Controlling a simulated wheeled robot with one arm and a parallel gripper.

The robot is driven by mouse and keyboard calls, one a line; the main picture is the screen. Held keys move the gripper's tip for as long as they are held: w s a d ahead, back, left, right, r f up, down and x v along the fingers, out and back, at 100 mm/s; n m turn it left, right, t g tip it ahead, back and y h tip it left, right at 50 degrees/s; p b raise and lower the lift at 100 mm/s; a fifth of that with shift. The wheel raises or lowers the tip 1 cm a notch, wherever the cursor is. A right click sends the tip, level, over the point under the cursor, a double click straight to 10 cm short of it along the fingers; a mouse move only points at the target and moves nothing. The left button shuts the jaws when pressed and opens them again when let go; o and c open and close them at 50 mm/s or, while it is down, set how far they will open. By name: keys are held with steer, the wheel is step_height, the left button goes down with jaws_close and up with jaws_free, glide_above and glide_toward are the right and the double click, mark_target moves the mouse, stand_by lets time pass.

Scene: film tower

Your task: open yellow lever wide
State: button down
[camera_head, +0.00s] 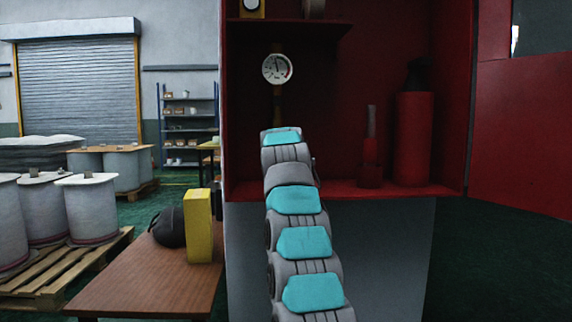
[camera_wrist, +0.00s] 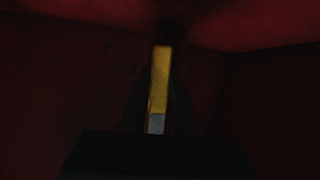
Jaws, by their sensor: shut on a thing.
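The yellow lever (camera_wrist: 161,80) stands upright in the middle of the dark wrist view, with a greyish lower end. My gripper (camera_wrist: 160,108) shows only as dark shapes on both sides of the lever's lower part, and it is shut on the lever. In the head view my arm reaches into the open red cabinet (camera_head: 345,190), below a round white gauge (camera_head: 277,68). My gripper and the lever are hidden behind the arm there.
A red cylinder (camera_head: 414,140) and a smaller red object (camera_head: 371,160) stand on the cabinet floor, right of my arm. The cabinet door (camera_head: 525,130) is swung open at right. A brown table (camera_head: 150,275) with a yellow box (camera_head: 199,226) is at left.

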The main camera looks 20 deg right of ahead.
steer(key=shift+w+a+f, duration=0.1)
steer(key=shift+a+f, duration=0.05)
steer(key=shift+a, duration=0.2)
steer(key=shift+m, duration=0.3)
steer(key=c, duration=0.6)
jaws_free()
steer(key=shift+c, duration=0.2)
steer(key=shift+a, duration=0.1)
steer(key=shift+b+v, duration=0.6)
steer(key=shift+v, duration=0.3)
steer(key=b+v, duration=0.1)
steer(key=v, duration=0.5)
